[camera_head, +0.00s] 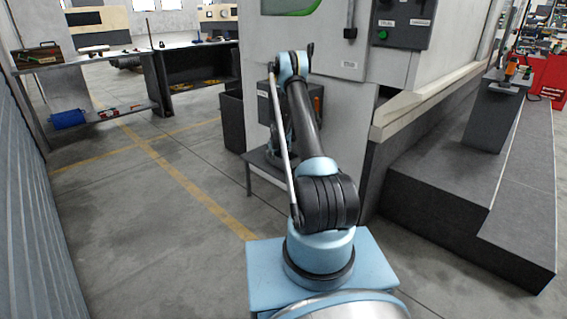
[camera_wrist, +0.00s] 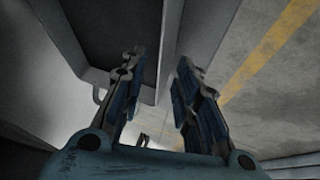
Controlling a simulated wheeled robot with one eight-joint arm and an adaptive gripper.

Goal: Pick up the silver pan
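I cannot make out a silver pan in either view. My gripper (camera_wrist: 159,65) shows in the wrist view with its two fingers apart and nothing between their tips. In the head view my arm rises in the middle, and its far end is mostly hidden behind its own links, near the front of the large machine. A small pale curved piece (camera_wrist: 98,94) shows left of the fingers in the wrist view; I cannot tell what it belongs to.
A large grey machine (camera_head: 340,40) stands just ahead, with a dark bin (camera_head: 233,122) at its left. A dark stepped platform (camera_head: 440,215) lies at right. A shelf table (camera_head: 95,92) with tools stands far left. Concrete floor (camera_head: 130,220) is clear at left.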

